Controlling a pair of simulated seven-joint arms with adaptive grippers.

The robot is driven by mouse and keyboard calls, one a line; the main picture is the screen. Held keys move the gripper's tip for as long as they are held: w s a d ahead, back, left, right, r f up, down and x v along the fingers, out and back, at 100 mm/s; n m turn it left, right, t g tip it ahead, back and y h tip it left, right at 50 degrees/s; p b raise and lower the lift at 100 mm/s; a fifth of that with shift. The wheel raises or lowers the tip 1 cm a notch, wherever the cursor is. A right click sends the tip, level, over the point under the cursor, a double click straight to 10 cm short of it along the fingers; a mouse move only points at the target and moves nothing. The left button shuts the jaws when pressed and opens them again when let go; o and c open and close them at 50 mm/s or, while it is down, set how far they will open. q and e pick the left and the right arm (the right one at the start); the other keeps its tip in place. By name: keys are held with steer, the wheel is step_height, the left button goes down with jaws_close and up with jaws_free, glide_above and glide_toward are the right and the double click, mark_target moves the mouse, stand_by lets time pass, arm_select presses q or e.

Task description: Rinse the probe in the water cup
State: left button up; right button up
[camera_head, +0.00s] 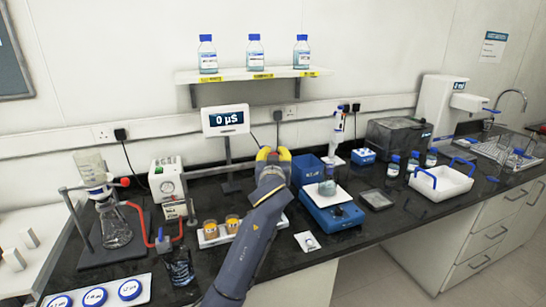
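My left gripper (273,154) is near the middle of the bench, in front of the back wall. Its arm comes up from the bottom edge. Two yellow finger parts show with a small gap between them, but its fingertips and anything between them are hidden. I cannot make out the probe. The conductivity meter (226,120) reads "0 µS" on its stand, left of the gripper. A clear glass cup (179,268) stands at the front left, apart from the gripper; I cannot tell if it is the water cup. My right gripper is not in view.
Two amber cups (221,226) sit on a white holder left of my arm. A blue stirrer (333,213) bears a small vessel (327,188) on the right. A flask on a stand (115,228) is far left. A white tray (440,182) with blue handles stands right.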

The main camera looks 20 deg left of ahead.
arm_select(q)
steer(key=o, duration=0.6)
steer(key=shift+f, duration=0.1)
steer(key=v, duration=1.2)
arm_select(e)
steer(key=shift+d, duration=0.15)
arm_select(q)
steer(key=shift+d, duration=0.1)
